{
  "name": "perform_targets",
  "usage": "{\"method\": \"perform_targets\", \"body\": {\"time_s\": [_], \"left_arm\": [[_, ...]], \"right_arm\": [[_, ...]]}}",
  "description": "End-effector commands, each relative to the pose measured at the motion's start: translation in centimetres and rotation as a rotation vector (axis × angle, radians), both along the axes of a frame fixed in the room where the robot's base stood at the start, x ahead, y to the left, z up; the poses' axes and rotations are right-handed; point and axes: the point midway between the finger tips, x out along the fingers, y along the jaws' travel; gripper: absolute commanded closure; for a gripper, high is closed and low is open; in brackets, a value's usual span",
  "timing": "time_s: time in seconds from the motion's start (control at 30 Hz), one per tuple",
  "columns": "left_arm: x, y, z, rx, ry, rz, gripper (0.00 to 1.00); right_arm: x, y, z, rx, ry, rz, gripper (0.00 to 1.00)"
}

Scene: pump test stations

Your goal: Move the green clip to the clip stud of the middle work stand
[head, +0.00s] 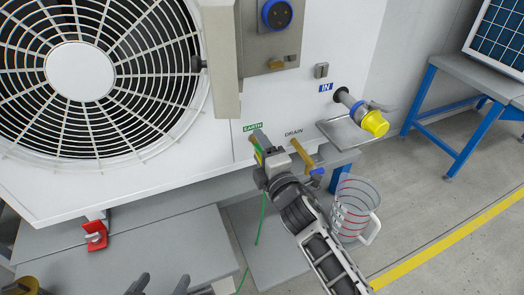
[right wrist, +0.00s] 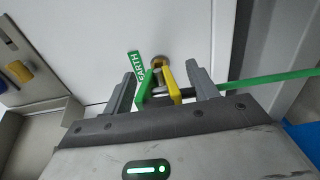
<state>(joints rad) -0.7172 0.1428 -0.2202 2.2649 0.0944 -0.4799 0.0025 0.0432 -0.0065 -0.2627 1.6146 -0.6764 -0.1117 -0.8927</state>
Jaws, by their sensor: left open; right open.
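The green clip (right wrist: 146,84), with one green and one yellow jaw, is at a small brass stud (right wrist: 160,64) beside the green EARTH label (right wrist: 135,67) on a white panel. My right gripper (right wrist: 158,84) is open, with its fingers on either side of the clip. In the head view this gripper (head: 264,148) is just below the EARTH label (head: 252,127) and hides most of the clip. Its green cable (head: 262,218) hangs down below. My left gripper (head: 158,284) is open and empty at the bottom edge. I cannot tell which work stand this is.
A large fan grille (head: 95,80) fills the left. A brass drain pipe (head: 302,153) is close right of my right gripper, above a clear measuring jug (head: 354,203). A yellow-capped IN pipe (head: 373,122) sticks out at right. A red clamp (head: 95,236) is at lower left.

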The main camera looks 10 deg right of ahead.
Motion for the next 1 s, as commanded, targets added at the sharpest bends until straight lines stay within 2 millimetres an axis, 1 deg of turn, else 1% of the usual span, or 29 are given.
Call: {"method": "perform_targets", "body": {"time_s": [0.2, 0.23, 0.27, 0.3, 0.37, 0.4, 0.43, 0.67, 1.0], "left_arm": [[0.0, 0.0, 0.1, 0.000, 0.000, 0.000, 0.34], [0.0, 0.0, 0.1, 0.000, 0.000, 0.000, 0.34], [0.0, 0.0, 0.1, 0.000, 0.000, 0.000, 0.34], [0.0, 0.0, 0.1, 0.001, 0.000, 0.001, 0.34], [0.0, 0.0, 0.1, 0.001, 0.000, 0.001, 0.34], [0.0, 0.0, 0.1, 0.001, 0.000, 0.001, 0.34], [0.0, 0.0, 0.1, 0.001, 0.000, 0.001, 0.34], [0.0, 0.0, 0.1, 0.001, 0.000, 0.000, 0.34], [0.0, 0.0, 0.6, 0.001, 0.000, 0.000, 0.34]], "right_arm": [[0.0, 0.0, 0.0, 0.000, 0.001, 0.000, 0.42], [0.0, 0.0, 0.0, 0.000, 0.001, 0.000, 0.47], [0.0, 0.0, 0.0, 0.000, 0.001, 0.000, 0.56], [0.0, 0.0, 0.0, 0.000, 0.001, 0.000, 0.67], [0.0, 0.0, 0.0, 0.000, 0.001, 0.000, 0.84], [0.0, 0.0, 0.0, 0.000, 0.000, 0.000, 0.95], [0.0, 0.0, 0.0, 0.000, 0.000, 0.000, 1.00], [-0.2, 0.0, 0.1, 0.000, 0.000, 0.000, 1.00], [-1.5, -0.3, 0.1, 0.000, 0.000, 0.000, 1.00]]}}
